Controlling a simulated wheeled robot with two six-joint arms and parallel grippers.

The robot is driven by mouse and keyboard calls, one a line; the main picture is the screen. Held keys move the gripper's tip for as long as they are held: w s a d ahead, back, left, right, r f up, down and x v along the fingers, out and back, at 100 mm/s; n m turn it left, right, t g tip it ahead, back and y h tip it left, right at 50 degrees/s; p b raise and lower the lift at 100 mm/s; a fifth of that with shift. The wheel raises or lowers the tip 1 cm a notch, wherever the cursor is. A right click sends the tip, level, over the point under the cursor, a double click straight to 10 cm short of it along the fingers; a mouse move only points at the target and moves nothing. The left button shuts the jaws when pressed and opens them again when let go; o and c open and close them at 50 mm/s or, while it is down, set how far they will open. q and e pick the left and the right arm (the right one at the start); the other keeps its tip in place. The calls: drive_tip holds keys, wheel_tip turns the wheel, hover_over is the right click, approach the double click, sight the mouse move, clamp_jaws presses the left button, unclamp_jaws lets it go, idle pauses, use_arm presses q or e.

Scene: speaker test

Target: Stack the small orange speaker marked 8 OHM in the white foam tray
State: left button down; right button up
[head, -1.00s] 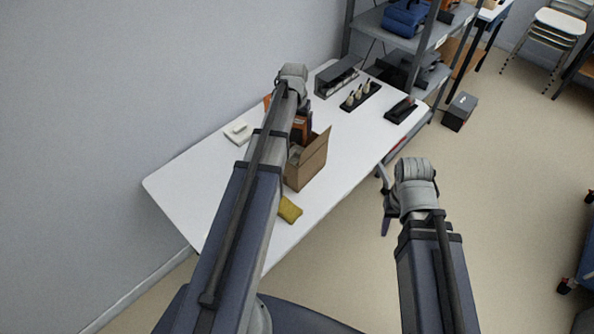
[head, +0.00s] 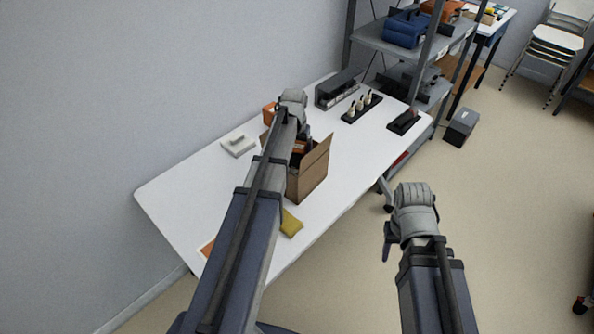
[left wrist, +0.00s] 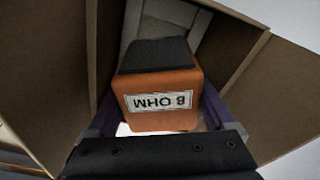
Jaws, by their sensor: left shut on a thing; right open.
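The orange speaker (left wrist: 160,84) shows close up in the left wrist view, with a dark top and an upside-down 8 OHM label. My left gripper (left wrist: 157,112) is shut on it, with fingers at both sides. In the head view, part of the orange speaker (head: 300,147) shows at the mouth of the cardboard box (head: 309,177); my left arm hides much of the gripper. The white foam tray (head: 238,146) lies on the table left of my left arm. My right gripper (head: 385,222) is open and empty, beyond the table's right edge.
A yellow cloth-like thing (head: 291,223) lies before the box. Another orange thing (head: 268,113) is partly hidden behind my left arm. A grey rack (head: 338,88), a black holder with pale pegs (head: 362,107) and a dark device (head: 404,121) stand at the far end. The table's left part is mostly clear.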

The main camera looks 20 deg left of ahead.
sight(296, 145)
use_arm(q)
drive_tip(key=shift+f+b, duration=0.35)
drive_tip(key=shift+f, duration=0.55)
use_arm(e)
drive_tip(key=shift+f, duration=0.85)
use_arm(q)
wheel_tip(296, 145, down, 4)
drive_tip(key=b, duration=0.3)
drive_tip(key=shift+r+b, duration=0.2)
drive_tip(key=shift+b, duration=0.1)
use_arm(e)
wheel_tip(296, 145, down, 4)
drive_tip(key=shift+r, duration=0.2)
use_arm(q)
drive_tip(key=shift+f, duration=0.1)
use_arm(e)
drive_tip(key=shift+f, duration=0.15)
use_arm(q)
drive_tip(key=shift+f+b, duration=0.3)
drive_tip(key=shift+b, duration=0.1)
unclamp_jaws()
drive_tip(key=shift+r, duration=0.1)
use_arm(e)
drive_tip(key=shift+f, duration=0.2)
use_arm(q)
drive_tip(key=shift+r, duration=0.1)
use_arm(e)
drive_tip(key=shift+r, duration=0.15)
